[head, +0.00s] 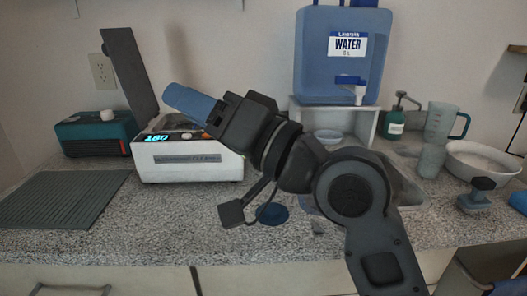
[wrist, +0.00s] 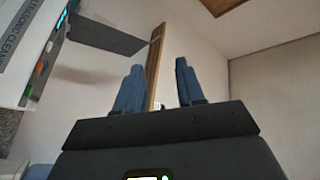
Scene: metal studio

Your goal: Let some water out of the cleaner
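The ultrasonic cleaner (head: 190,165) is a white box with a lit display on the counter, left of middle in the head view. Its grey lid (head: 129,72) stands raised at the back left. No drain or tap shows on it; its right side is partly behind my arm. In the wrist view the cleaner (wrist: 35,30) shows tilted at the left edge, with its lid (wrist: 108,37) beside it. My gripper (head: 184,103) is above the cleaner in the head view. In the wrist view my gripper (wrist: 158,68) has its blue fingers apart, with nothing between them.
A blue water tank (head: 318,65) with a spigot stands on a white stand (head: 372,122). Right of it are a green bottle (head: 395,122), a clear jug (head: 437,135) and a white basin (head: 482,160). A teal box (head: 88,140) and ribbed mat (head: 62,198) lie left.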

